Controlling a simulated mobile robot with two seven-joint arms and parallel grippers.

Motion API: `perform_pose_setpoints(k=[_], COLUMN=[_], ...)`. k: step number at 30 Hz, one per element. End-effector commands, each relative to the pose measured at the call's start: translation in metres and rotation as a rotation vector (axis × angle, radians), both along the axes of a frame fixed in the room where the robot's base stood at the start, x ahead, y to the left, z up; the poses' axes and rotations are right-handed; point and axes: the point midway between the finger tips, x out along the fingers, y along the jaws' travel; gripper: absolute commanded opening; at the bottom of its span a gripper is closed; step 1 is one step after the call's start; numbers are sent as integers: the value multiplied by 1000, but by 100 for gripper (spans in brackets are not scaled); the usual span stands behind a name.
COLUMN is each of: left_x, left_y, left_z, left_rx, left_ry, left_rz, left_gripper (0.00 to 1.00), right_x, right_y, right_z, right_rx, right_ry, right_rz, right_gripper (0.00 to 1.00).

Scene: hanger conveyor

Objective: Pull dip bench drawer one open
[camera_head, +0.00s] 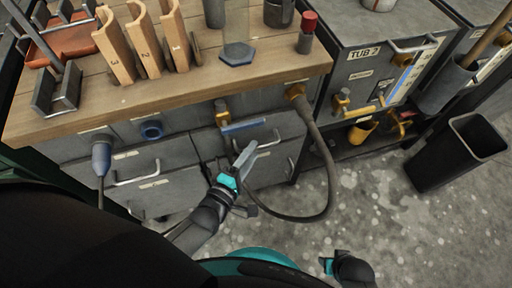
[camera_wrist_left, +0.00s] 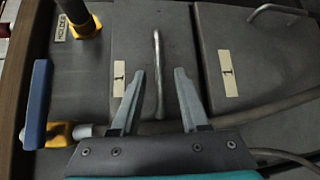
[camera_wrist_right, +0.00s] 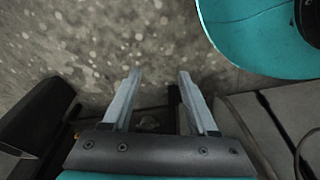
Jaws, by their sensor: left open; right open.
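The dip bench drawer front (camera_head: 287,126) is grey, on the right part of the bench, and looks closed. In the left wrist view the drawer front (camera_wrist_left: 133,32) carries a label "1" and a bar handle (camera_wrist_left: 157,50). My left gripper (camera_head: 250,158) is open in front of this drawer. In the left wrist view, the handle's near end lies between the two fingers of the left gripper (camera_wrist_left: 159,76), apart from both. My right gripper (camera_wrist_right: 159,75) is open and empty over the speckled floor. It shows only partly in the head view (camera_head: 328,264).
A second panel labelled "1" (camera_wrist_left: 225,55) adjoins the drawer. A dark hose (camera_head: 328,165) loops from the bench front past the drawer. A blue-handled valve (camera_head: 245,125) sits above it. A black bin (camera_head: 455,155) stands right; floor between is clear.

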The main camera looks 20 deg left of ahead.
Motion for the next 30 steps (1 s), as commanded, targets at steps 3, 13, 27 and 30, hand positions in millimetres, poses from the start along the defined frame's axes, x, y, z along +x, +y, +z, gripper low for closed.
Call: perform_pose_setpoints(k=[3, 13, 27, 30], left_x=[14, 29, 29, 29], left_y=[-3, -6, -6, -6], left_z=[-3, -4, -4, -4], left_rx=[-1, -1, -1, -1], left_ry=[-2, 0, 0, 0], left_rz=[1, 1, 0, 0], left_gripper=[45, 45, 20, 9], right_x=[4, 9, 9, 9], right_y=[4, 8, 8, 8], right_z=[6, 17, 18, 18], right_rx=[5, 9, 9, 9], right_ry=[-1, 0, 0, 0], right_rz=[-1, -2, -2, -2], right_gripper=[59, 59, 59, 59])
